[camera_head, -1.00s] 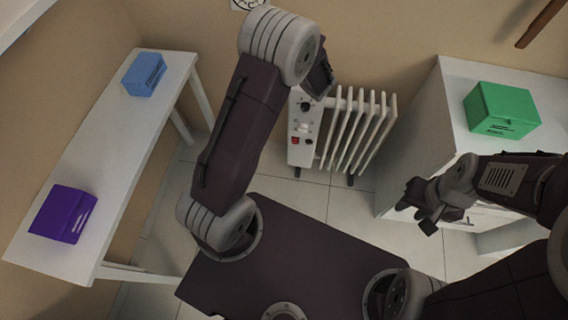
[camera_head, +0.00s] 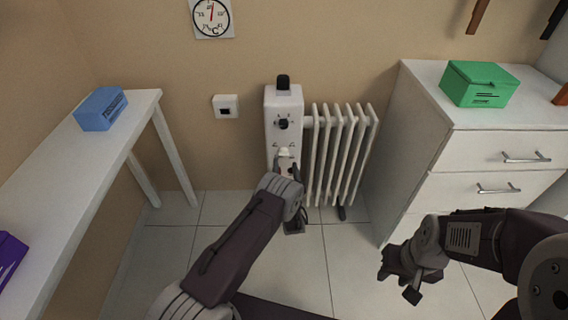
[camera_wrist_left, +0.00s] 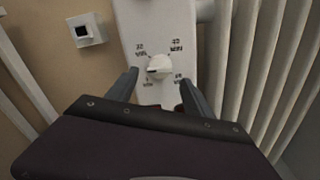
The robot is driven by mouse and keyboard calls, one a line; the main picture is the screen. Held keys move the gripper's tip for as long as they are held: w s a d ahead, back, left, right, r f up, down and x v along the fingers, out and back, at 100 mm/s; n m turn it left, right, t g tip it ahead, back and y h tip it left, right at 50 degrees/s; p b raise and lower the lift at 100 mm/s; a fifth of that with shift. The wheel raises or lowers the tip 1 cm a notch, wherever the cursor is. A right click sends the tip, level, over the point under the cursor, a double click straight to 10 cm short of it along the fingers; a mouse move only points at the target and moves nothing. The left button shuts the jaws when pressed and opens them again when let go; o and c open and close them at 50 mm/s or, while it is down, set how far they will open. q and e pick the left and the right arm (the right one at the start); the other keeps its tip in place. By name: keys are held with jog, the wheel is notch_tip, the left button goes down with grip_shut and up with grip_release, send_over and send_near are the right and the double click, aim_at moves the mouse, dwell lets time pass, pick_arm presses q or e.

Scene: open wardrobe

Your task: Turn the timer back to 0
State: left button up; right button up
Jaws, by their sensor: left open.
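The white oil radiator (camera_head: 340,150) stands against the back wall. Its control panel (camera_head: 283,104) carries a black knob (camera_head: 283,124) and, below it, a white timer knob (camera_head: 284,153) with markings around it. In the left wrist view the white timer knob (camera_wrist_left: 159,67) shows between and just beyond my fingertips, apart from them. My left gripper (camera_head: 287,170) is in front of the panel, just below the timer knob; it also shows in the left wrist view (camera_wrist_left: 158,84), open and empty. My right gripper (camera_head: 402,274) hangs at the right before the drawers; its jaw state is unclear.
A white table (camera_head: 62,165) with a blue box (camera_head: 101,108) and a purple box (camera_head: 8,258) stands left. A white drawer cabinet (camera_head: 440,120) with a green box (camera_head: 480,83) stands right. A socket (camera_head: 226,106) is on the wall.

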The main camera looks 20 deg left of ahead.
aim_at(285, 156)
pick_arm(q)
jog(key=b+x, duration=0.1)
jog(key=x, duration=0.3)
jog(key=shift+w+f+b, duration=0.1)
jog(key=shift+f+b, duration=0.05)
jog(key=shift+b, duration=0.2)
jog(key=shift+w+a, duration=0.1)
jog(key=shift+w, duration=0.15)
grip_shut()
pick_arm(e)
notch_tip(285, 156, down, 2)
jog(key=shift+f, duration=0.15)
pick_arm(q)
jog(key=shift+r+n+h+p, duration=0.15)
jog(key=shift+n+h+p, duration=0.15)
jog(key=shift+n, duration=2.35)
jog(key=shift+r+n+h+p, duration=0.1)
jog(key=shift+n+h+p, duration=0.2)
jog(key=shift+n, duration=2.35)
pick_arm(e)
jog(key=shift+r, duration=0.6)
